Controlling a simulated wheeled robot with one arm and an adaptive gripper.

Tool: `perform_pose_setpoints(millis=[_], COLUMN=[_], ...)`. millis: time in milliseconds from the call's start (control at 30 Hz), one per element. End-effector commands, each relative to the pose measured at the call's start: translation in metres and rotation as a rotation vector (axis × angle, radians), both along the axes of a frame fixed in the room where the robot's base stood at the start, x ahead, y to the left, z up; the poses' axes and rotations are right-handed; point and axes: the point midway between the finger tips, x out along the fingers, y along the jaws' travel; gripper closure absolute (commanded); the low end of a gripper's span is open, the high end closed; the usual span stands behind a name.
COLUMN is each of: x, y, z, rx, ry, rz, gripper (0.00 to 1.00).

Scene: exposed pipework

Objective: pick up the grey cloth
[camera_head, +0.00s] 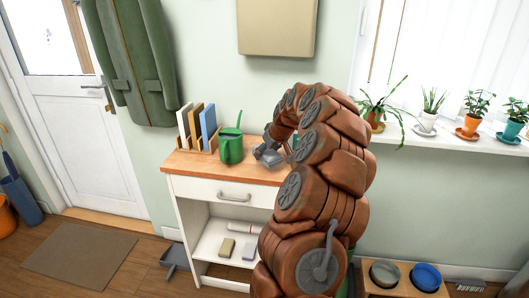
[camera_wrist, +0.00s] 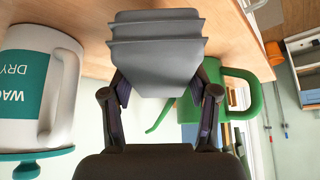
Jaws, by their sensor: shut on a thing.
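The grey cloth (camera_wrist: 155,55) is a folded stack with several layers at its far end. In the wrist view it sits between the two fingers of my gripper (camera_wrist: 160,90), which is shut on it. In the head view the cloth (camera_head: 268,156) shows at the right part of the wooden cabinet top, under my gripper (camera_head: 272,146). I cannot tell whether the cloth still touches the wood. My arm hides part of the cabinet top.
A green watering can (camera_head: 230,150) stands left of my gripper, close by. A white canister (camera_wrist: 30,90) with a teal label and lid is on the other side. Potted plants line the windowsill (camera_head: 450,143). The cabinet top's front left (camera_head: 195,163) is clear.

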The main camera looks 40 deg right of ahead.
Motion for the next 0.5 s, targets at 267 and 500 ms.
perform_pose_setpoints(millis=[267,500], x=[-0.035,-0.076], y=[0.012,0.026], z=[0.003,0.008], rx=[0.000,0.000], ry=[-0.002,-0.003], rz=[0.000,-0.002], gripper=[0.81,0.81])
